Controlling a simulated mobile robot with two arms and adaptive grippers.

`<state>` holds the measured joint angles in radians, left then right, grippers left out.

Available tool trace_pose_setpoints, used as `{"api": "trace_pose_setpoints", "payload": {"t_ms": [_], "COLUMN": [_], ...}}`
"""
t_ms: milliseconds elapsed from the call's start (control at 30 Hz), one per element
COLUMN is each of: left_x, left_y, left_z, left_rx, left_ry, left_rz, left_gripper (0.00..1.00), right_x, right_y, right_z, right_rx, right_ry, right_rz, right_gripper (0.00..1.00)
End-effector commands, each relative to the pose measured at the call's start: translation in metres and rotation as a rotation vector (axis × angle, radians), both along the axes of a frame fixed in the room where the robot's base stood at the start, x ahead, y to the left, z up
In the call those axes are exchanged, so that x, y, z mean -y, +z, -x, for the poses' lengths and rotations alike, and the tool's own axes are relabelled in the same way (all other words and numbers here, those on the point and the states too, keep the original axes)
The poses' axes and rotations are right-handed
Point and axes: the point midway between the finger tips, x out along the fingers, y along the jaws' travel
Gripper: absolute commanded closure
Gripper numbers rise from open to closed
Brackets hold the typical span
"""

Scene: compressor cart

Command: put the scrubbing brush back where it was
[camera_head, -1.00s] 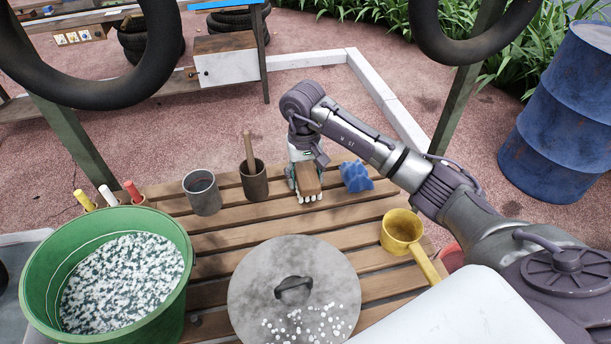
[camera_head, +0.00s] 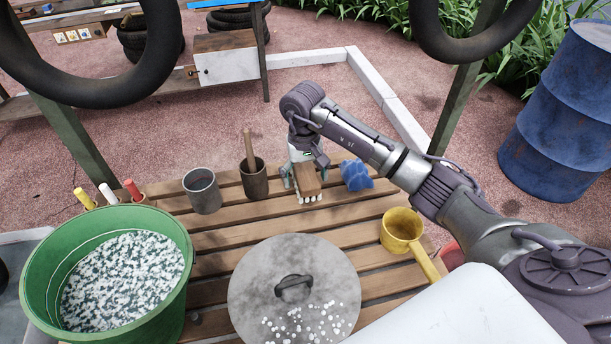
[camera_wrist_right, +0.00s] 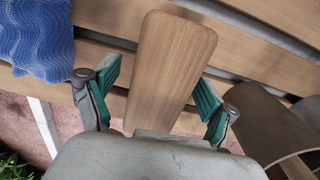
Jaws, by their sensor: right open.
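The scrubbing brush (camera_head: 308,183) has a brown wooden back and white bristles. It rests at the far side of the slatted wooden table (camera_head: 225,265), between the wooden-handled cup and the blue cloth. My right gripper (camera_head: 303,178) is over the brush, pointing down. In the right wrist view the wooden back of the brush (camera_wrist_right: 170,65) lies between the two green fingertips of my gripper (camera_wrist_right: 155,95). The fingers are open, with a gap visible on each side of the brush. My left gripper is not in view.
A brown cup (camera_head: 254,186) with a wooden handle and a grey cup (camera_head: 203,192) stand left of the brush. The blue cloth (camera_head: 356,176) is close on the right. A yellow dipper (camera_head: 402,228), a round lid (camera_head: 265,295) and a green tub (camera_head: 180,300) are nearer.

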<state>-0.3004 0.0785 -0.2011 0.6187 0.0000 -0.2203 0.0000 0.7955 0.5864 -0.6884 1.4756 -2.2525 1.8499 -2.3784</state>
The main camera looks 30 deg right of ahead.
Motion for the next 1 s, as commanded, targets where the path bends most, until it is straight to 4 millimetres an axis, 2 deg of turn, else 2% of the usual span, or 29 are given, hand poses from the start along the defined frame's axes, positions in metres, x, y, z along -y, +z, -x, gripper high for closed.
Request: {"api": "trace_pose_setpoints", "payload": {"t_ms": [167,400,600,767,1000], "left_x": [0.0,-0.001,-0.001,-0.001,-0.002], "left_y": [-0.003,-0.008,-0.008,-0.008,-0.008], "left_z": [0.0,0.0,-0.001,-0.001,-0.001], "left_rx": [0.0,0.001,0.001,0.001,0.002], "left_ry": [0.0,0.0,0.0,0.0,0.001], "left_rz": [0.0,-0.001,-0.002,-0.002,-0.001], "left_gripper": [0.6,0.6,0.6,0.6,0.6], "right_x": [0.0,-0.001,-0.001,-0.002,-0.002], "right_y": [0.028,0.081,0.112,0.121,0.121], "right_z": [-0.002,-0.003,-0.003,-0.003,-0.003], "right_rx": [0.007,0.006,0.003,0.001,0.0], "right_ry": [0.001,0.0,-0.001,0.0,0.0], "right_rz": [0.002,0.001,0.002,0.0,0.0], "right_gripper": [0.15,0.15,0.15,0.15,0.15]}}
